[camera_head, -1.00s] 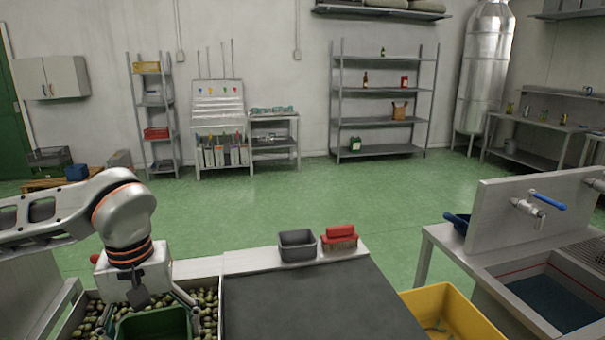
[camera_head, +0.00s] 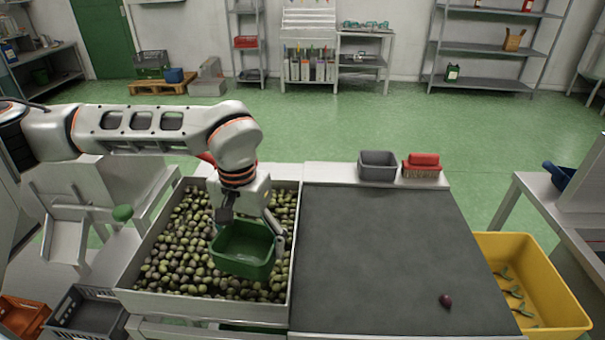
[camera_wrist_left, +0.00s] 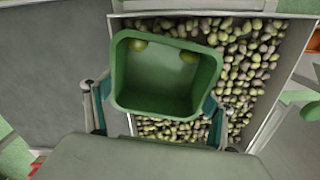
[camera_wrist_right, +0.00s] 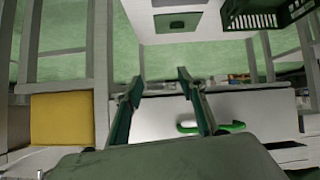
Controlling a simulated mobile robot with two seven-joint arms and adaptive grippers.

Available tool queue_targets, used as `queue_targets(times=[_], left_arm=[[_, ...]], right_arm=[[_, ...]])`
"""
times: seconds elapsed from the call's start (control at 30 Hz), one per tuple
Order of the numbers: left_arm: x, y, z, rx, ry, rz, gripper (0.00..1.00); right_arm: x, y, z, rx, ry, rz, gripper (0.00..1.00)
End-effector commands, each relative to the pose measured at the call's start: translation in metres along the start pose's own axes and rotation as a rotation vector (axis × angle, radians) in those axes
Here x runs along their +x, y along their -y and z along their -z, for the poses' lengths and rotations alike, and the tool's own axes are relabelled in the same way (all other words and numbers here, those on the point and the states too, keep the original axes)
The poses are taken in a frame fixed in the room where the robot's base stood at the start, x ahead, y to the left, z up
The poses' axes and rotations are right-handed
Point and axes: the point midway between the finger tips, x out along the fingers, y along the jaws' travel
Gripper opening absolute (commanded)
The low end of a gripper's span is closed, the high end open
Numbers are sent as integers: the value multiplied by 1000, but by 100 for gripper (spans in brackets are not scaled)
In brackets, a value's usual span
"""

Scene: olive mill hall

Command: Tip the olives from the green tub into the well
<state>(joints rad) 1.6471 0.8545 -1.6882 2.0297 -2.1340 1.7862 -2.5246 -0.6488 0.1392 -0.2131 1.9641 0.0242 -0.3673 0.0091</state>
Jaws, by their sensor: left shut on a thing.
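The green tub (camera_head: 243,262) is held by my left gripper (camera_head: 250,218) above the front right part of the well. The well (camera_head: 205,307) is a pale square bin with a broad layer of green and dark olives (camera_head: 185,245) in it. In the left wrist view the fingers grip two opposite sides of the tub (camera_wrist_left: 160,108). I cannot tell how far the tub is tilted. My right gripper (camera_wrist_right: 158,84) is open and empty, seen only in the right wrist view.
A dark grey mat (camera_head: 380,240) lies right of the well, with one dark olive (camera_head: 445,300) on it. A grey container (camera_head: 378,166) and a red brush (camera_head: 422,165) stand at its back edge. A yellow crate (camera_head: 560,290) is at right, a dark grey crate (camera_head: 88,312) at lower left.

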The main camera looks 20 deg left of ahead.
Motion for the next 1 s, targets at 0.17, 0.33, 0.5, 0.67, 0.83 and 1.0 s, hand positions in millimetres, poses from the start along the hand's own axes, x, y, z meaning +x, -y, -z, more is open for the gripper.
queue_targets(times=[0.17, 0.33, 0.5, 0.67, 0.83, 1.0], left_arm=[[-11, 6, 10, -37, -23, 5, 41], [-36, 25, 36, -146, -86, 23, 41], [-70, 60, 73, -314, -173, 50, 41], [-99, 101, 106, -495, -251, 82, 41], [-117, 136, 127, -630, -308, 110, 41], [-123, 151, 135, -690, -333, 122, 41]], right_arm=[[-4, -2, 9, -2, -7, -2, 40], [-12, -8, 24, -6, -10, -10, 40], [-24, -18, 39, -8, 0, -24, 40], [-37, -26, 51, -7, 12, -34, 40], [-45, -27, 51, -3, 35, -36, 40], [-48, -28, 51, 2, 42, -40, 40]])
